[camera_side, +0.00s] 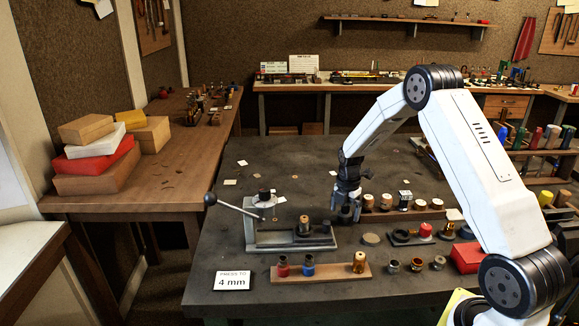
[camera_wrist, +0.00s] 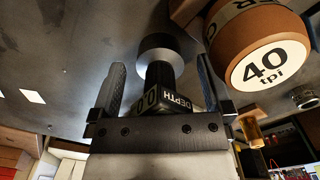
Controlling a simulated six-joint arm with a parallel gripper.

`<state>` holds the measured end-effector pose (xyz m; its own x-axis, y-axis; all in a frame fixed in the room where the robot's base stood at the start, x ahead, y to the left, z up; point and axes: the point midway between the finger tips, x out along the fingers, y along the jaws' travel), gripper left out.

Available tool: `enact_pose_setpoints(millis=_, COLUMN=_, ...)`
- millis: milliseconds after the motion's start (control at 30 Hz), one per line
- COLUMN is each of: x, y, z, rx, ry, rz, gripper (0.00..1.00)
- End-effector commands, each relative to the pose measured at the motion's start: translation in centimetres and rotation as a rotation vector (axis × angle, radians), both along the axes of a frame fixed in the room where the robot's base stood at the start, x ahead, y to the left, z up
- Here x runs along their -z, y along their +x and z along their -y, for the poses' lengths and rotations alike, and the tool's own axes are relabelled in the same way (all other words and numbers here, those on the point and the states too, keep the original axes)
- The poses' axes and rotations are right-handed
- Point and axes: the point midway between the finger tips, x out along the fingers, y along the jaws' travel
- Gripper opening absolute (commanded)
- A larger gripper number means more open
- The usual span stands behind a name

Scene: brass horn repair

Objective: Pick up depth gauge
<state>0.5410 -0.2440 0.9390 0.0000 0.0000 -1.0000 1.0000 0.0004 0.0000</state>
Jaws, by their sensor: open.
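The depth gauge (camera_wrist: 164,76) is in the wrist view, with a grey round end, a dark shaft and a block lettered "DEPTH". It lies between the two fingers of my gripper (camera_wrist: 160,82), with a gap seen on the left; contact on the right is hard to judge. My gripper is open. In the side view my gripper (camera_side: 346,212) points down, low over the dark bench, just right of the lever press (camera_side: 290,238). The gauge cannot be made out clearly there.
A round wooden piece marked "40 tpi" (camera_wrist: 268,62) is close to the right finger in the wrist view. A wooden rack (camera_side: 320,273) with red, blue and brass pieces is in front. A row of capped pieces (camera_side: 404,201) stands behind right. A "PRESS TO 4 mm" card (camera_side: 233,280) is front left.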

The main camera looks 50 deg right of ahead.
Motion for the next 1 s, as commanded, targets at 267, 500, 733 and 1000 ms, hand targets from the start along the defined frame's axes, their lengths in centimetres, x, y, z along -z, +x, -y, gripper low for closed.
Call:
enact_pose_setpoints(millis=267, x=-0.04, y=0.00, z=0.00, rx=0.000, ry=0.000, rz=0.000, gripper=0.81)
enact_pose_setpoints(millis=500, x=-0.04, y=0.01, z=0.00, rx=0.000, ry=0.000, rz=0.000, gripper=0.05)
enact_pose_setpoints(millis=733, x=-0.09, y=0.04, z=0.02, rx=0.000, ry=-0.001, rz=0.001, gripper=0.00)
enact_pose_setpoints(millis=1000, x=-0.82, y=0.06, z=0.04, rx=0.000, ry=-0.001, rz=0.003, gripper=0.00)
